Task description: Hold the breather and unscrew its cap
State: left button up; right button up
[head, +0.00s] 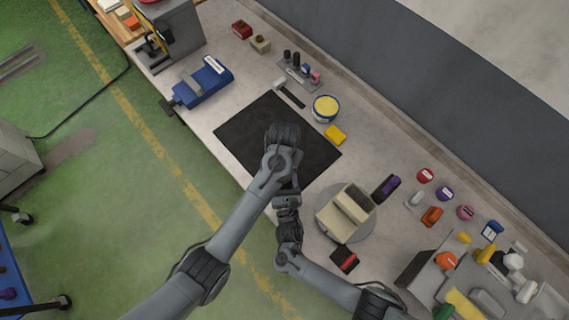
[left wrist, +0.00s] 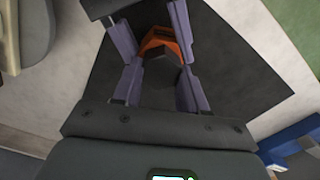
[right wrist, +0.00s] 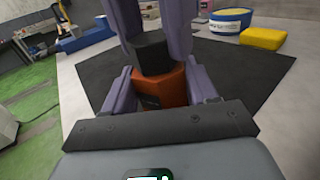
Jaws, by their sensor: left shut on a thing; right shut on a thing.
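The breather shows in the right wrist view as an orange, faceted body (right wrist: 165,90) with a black cap (right wrist: 150,52) on top. It stands upright above the black mat. My right gripper (right wrist: 160,92) is shut on the orange body from the side. My left gripper (left wrist: 158,75) comes from above, and its purple fingers are shut around the black cap. The orange body (left wrist: 160,40) also shows in the left wrist view between the purple fingers. In the head view my arms hide the breather. Whether the cap is loose cannot be told.
The black mat (head: 242,142) lies on the bench. A blue vise (head: 203,85) is at its upper left. A yellow-topped tub (head: 325,108) and a yellow block (head: 335,134) are beyond it. A turntable with a beige box (head: 343,212) is to the right.

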pick_arm(q)
jog(key=n, duration=0.6)
jog(key=shift+a, duration=0.15)
jog(key=n, duration=0.6)
jog(key=shift+a, duration=0.15)
jog(key=o, duration=1.2)
jog(key=shift+o, duration=0.3)
jog(key=shift+r, duration=2)
